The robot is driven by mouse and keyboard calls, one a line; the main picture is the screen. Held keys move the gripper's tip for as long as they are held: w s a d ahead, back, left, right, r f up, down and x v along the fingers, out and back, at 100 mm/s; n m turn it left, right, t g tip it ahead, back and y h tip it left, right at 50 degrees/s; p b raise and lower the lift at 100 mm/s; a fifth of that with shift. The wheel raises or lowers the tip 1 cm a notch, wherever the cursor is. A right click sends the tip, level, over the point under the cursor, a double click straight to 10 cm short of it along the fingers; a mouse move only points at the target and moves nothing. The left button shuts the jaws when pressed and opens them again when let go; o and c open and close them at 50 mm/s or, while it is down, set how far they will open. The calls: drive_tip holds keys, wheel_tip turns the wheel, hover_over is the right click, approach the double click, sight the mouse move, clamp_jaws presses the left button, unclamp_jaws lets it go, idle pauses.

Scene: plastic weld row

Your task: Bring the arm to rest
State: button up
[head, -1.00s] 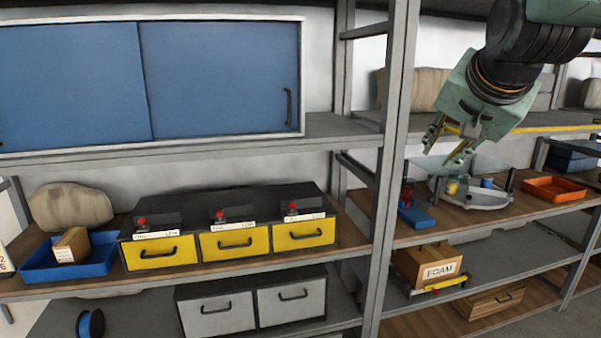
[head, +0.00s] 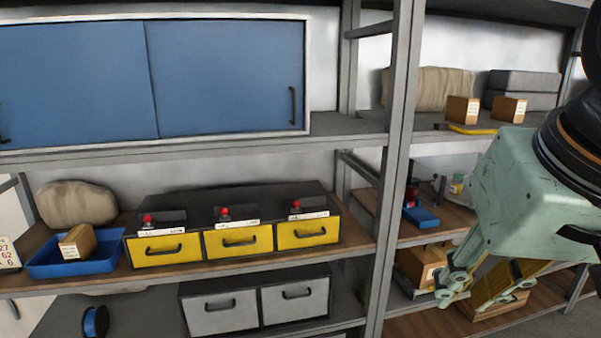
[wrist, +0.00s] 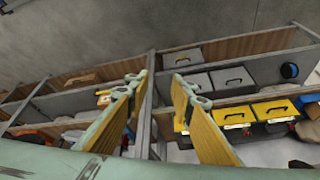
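My gripper (head: 478,292) hangs at the right of the head view, in front of the right-hand shelf bay, with its fingers pointing down and left. In the wrist view my gripper (wrist: 157,90) has its two yellow-padded fingers spread wide apart. Nothing is between the fingers, and they touch nothing that I can see. Part of my arm is cut off by the right edge of the head view.
A grey shelf post (head: 393,170) stands left of my gripper. Yellow drawers (head: 232,240) and a blue tray (head: 98,262) are on the left shelf. A cardboard box (head: 420,262) sits low behind the fingers. Two small boxes (head: 462,110) stand on the upper shelf.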

drive_tip(key=s+a+f+n+g, duration=0.1)
drive_tip(key=s+f, duration=0.2)
drive_tip(key=s, duration=0.5)
drive_tip(key=shift+f+n, duration=0.15)
drive_tip(key=shift+n, duration=0.15)
drive_tip(key=shift+d, duration=0.15)
idle(1.0)
